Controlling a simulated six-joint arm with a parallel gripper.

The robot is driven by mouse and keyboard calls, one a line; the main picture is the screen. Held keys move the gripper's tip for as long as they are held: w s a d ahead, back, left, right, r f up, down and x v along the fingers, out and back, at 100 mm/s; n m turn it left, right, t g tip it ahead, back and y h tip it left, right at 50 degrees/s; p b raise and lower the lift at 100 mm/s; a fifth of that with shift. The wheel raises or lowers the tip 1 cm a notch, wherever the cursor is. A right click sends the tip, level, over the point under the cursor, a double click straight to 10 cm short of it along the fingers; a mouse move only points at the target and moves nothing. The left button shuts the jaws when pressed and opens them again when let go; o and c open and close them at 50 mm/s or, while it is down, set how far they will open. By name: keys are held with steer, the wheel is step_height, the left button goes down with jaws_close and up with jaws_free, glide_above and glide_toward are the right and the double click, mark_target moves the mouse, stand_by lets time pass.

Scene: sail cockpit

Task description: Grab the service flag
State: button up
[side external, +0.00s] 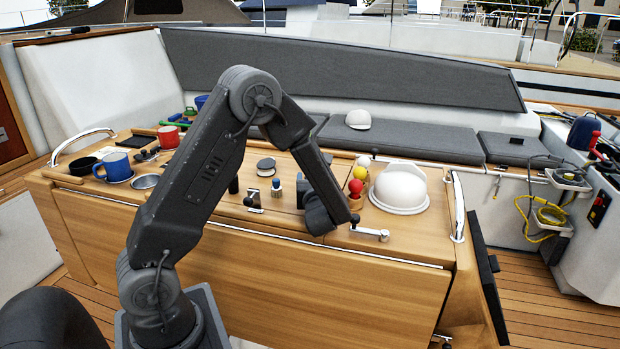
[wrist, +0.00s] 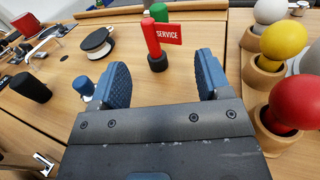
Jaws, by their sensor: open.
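The service flag (wrist: 168,34) is a small red flag with white lettering on a red post, set in a black round base. In the wrist view it stands upright just beyond my gripper (wrist: 160,80), roughly in line with the gap between the fingers. My gripper's two blue ridged fingers are apart, with nothing between them. In the side view my arm reaches down over the table, and its end hides the flag there.
Red (wrist: 297,102), yellow (wrist: 284,40) and white (wrist: 270,10) balls in wooden cups stand close right of my gripper. A green-topped item (wrist: 159,12) is behind the flag. A black cylinder (wrist: 30,86) and a round black-and-white spool (wrist: 97,42) are to the left. A white dome (side external: 400,188) is at the table's right end.

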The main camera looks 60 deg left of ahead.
steer(key=x, duration=0.6)
steer(key=shift+a, duration=0.2)
steer(key=shift+r, duration=0.1)
steer(key=c, duration=0.9)
